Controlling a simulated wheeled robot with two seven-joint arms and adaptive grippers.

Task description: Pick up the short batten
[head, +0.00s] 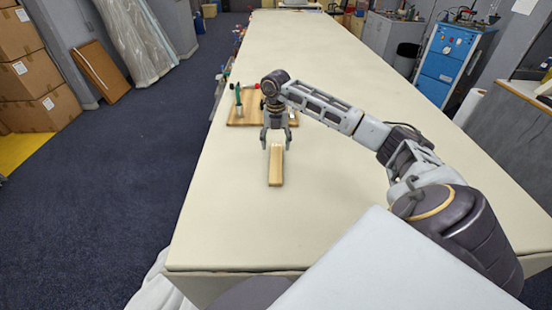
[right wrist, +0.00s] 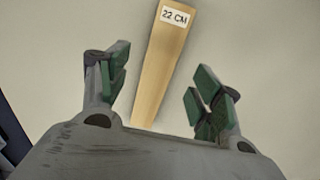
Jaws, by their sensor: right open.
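The short batten (head: 275,167) is a light wooden bar lying on the cloth table, its long side pointing away from me. In the right wrist view the batten (right wrist: 160,70) carries a white label reading "22 CM". My right gripper (head: 276,143) is open above the far end of the batten. In the right wrist view its green-padded fingers (right wrist: 160,92) stand apart, one on each side of the batten, with gaps between. The height of the fingertips above the table is hard to tell. My left gripper is not in view.
A wooden board (head: 238,115) with a green-handled tool (head: 238,97) and a red-ended tool lies just behind my right gripper. The long cloth table (head: 330,220) is clear around the batten. Cardboard boxes (head: 35,90) stand on the floor at left.

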